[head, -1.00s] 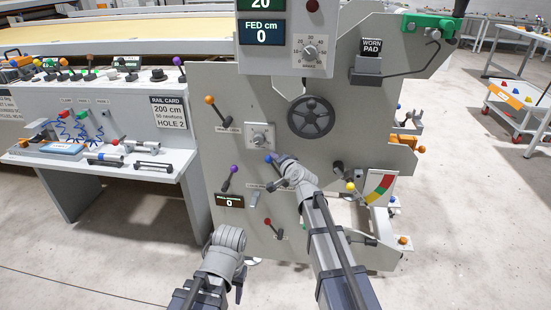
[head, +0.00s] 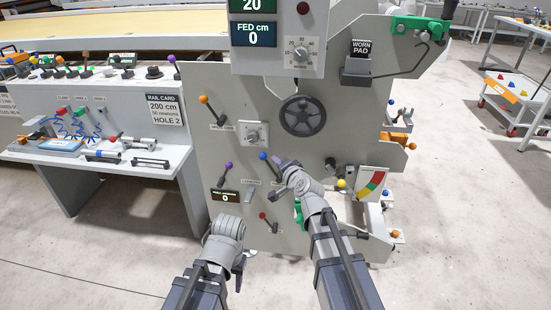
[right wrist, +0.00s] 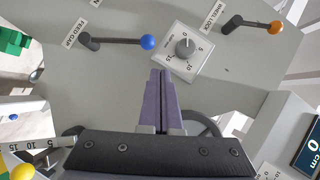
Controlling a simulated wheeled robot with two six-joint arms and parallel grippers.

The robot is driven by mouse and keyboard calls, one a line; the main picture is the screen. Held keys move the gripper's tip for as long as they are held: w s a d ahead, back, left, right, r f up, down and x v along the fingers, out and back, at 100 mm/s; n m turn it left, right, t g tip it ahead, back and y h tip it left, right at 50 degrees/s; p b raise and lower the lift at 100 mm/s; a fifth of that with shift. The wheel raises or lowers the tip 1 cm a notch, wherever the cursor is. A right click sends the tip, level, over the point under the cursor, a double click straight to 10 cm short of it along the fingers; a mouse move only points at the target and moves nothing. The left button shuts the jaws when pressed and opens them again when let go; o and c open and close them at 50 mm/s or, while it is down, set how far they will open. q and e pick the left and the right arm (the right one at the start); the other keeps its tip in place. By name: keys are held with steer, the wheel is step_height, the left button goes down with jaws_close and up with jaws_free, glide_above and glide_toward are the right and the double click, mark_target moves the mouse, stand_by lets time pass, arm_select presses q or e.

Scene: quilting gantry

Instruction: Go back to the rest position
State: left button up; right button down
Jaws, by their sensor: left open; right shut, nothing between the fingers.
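My right gripper (head: 276,159) is in front of the grey machine panel (head: 230,135), just right of the blue-knobbed feed gap lever (head: 263,156). In the right wrist view its purple fingers (right wrist: 162,75) are shut together with nothing between them. The blue knob (right wrist: 148,42) is apart from the fingertips there, up and slightly left. My left gripper (head: 239,273) is low in the head view, pointing down in front of the panel's lower edge. Its fingers are small and partly hidden by the wrist; it holds nothing that I can see.
A dial (right wrist: 186,49) and an orange-knobbed wheel lock lever (right wrist: 277,27) are close to my right gripper. A handwheel (head: 303,116) and a red-knobbed lever (head: 263,216) are on the panel. A workbench (head: 160,172) stands left. Floor is clear at lower left.

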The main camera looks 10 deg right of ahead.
steer(key=s+a+r+n+g+y+p, duration=0.1)
steer(key=s+a+r+n+g+p, duration=0.1)
steer(key=s+a+n+g+p, duration=0.75)
steer(key=s+d+r+n+g+h+p, duration=0.2)
steer(key=s+r+h+p, duration=0.1)
steer(key=s+p, duration=0.4)
steer(key=s+d+r+n+g+h+p, duration=0.2)
steer(key=s+p, duration=0.6)
steer(key=s, duration=0.6)
steer(key=shift+r+g+h, duration=0.5)
steer(key=shift+r+g, duration=0.25)
steer(key=shift+r, duration=0.1)
